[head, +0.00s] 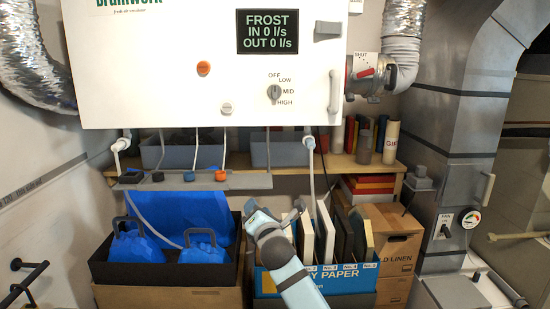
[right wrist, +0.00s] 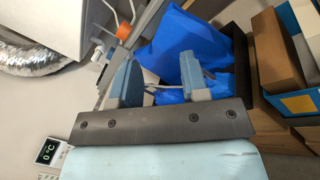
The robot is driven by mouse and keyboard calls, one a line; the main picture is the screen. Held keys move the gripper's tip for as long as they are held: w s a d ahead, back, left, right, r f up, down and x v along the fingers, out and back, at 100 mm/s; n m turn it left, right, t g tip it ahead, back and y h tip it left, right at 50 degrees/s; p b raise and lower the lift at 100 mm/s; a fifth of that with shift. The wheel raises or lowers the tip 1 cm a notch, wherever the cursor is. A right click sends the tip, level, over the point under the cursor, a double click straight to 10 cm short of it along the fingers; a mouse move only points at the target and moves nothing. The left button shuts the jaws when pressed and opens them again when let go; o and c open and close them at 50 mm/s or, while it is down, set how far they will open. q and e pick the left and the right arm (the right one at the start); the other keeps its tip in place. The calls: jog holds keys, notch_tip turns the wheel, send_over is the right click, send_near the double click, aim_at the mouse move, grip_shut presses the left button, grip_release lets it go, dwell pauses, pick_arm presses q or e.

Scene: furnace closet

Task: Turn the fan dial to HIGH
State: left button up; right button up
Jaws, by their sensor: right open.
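The fan dial (head: 274,92) is a small grey knob on the front of the white ventilation unit (head: 160,60). OFF is printed above it, with LOW, MID and HIGH down its right side. Which mark the knob points to is too small to tell. My right gripper (head: 254,214) is well below the dial, in front of the boxes, and apart from the unit. In the right wrist view its two blue fingers (right wrist: 160,78) are spread with nothing held between them. The dial does not show in that view. My left gripper is not in view.
The unit's display (head: 268,32) reads FROST, IN 0, OUT 0. Hoses hang below the unit towards a shelf (head: 340,160). A bin with blue bags (head: 205,245) and a box of files (head: 345,280) stand beneath. A duct damper (head: 370,74) sits right of the unit.

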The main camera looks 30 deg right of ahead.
jog(key=w+d+r+n+t+h, duration=0.1)
jog(key=d+r+n+h, duration=0.1)
jog(key=r, duration=0.4)
jog(key=w+d+r+n+h, duration=0.1)
jog(key=w+d+r, duration=0.1)
jog(key=r, duration=0.5)
jog(key=n+h, duration=0.2)
jog(key=h, duration=0.2)
send_near(275, 93)
jog(key=shift+n, duration=0.3)
jog(key=p+x, duration=0.2)
jog(key=x, duration=0.7)
jog(key=shift+w+r, duration=0.1)
jog(key=shift+r, duration=0.05)
jog(key=shift+g, duration=0.3)
grip_shut()
